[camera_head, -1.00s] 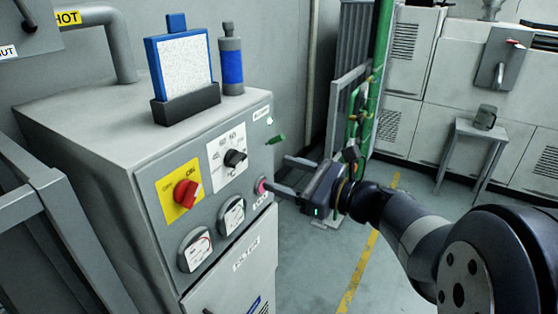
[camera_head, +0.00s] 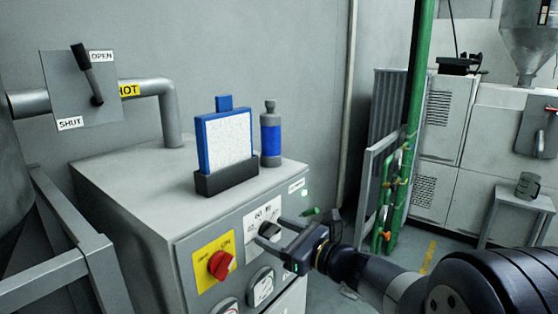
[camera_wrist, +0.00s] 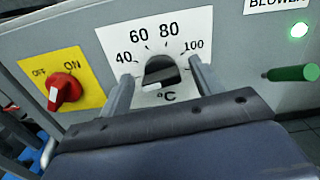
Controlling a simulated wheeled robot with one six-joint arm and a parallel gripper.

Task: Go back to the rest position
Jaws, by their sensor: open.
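My gripper (camera_head: 281,227) is in front of the grey cabinet's (camera_head: 165,205) front panel, with its jaws apart. In the wrist view its two fingers stand either side of the black temperature dial (camera_wrist: 160,73), with nothing held between them. The dial's white scale plate (camera_wrist: 115,40) reads 40, 60, 80, 100 and °C. I cannot tell whether the fingertips touch the plate. My gripper hides part of the dial in the head view.
A red switch (camera_head: 222,264) on a yellow plate is left of the dial. A green-handled lever (camera_wrist: 293,73) and a lit green lamp (camera_wrist: 299,30) are to its right. Green pipes (camera_head: 417,90) rise behind.

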